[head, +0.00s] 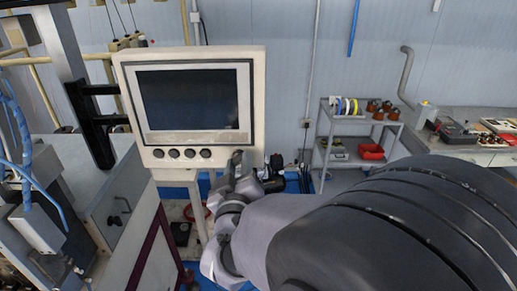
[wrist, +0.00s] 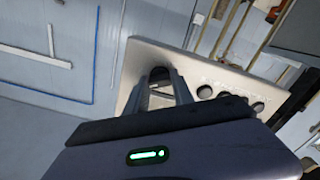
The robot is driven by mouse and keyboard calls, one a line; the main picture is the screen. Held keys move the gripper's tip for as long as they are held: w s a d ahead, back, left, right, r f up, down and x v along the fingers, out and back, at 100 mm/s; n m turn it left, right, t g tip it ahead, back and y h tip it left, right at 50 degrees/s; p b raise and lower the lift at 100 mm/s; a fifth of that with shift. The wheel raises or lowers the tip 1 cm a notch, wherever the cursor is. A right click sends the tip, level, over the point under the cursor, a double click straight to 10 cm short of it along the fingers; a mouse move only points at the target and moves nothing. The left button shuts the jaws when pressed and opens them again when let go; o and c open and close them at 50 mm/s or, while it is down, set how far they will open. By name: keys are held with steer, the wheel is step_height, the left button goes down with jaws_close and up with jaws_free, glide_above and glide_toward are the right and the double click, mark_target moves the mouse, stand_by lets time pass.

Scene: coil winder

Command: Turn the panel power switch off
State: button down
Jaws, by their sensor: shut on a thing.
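The control panel (head: 257,95) is a cream box with a dark screen (head: 190,100). A row of several dark round knobs (head: 189,153) runs along its lower edge. My gripper (head: 238,160) is at the panel's lower right corner, to the right of that row. In the wrist view, my gripper (wrist: 161,80) has its two fingers against the panel face (wrist: 135,65), closed around a dark part, the power switch (wrist: 160,73). The fingers hide most of the switch, so its turned position cannot be told. The knob row (wrist: 225,95) lies to the right there.
A grey machine cabinet (head: 105,205) with a black bracket stands left of the panel. A shelf cart (head: 335,150) with spools and a red bin stands behind, right. A workbench (head: 470,145) is at the far right. My arm fills the lower right.

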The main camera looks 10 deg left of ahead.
steer(key=n, duration=0.6)
steer(key=n+p, duration=0.1)
steer(key=n, duration=0.4)
steer(key=shift+n+p, duration=0.35)
steer(key=shift+n, duration=0.05)
stand_by(0.4)
steer(key=c, duration=1.1)
jaws_free()
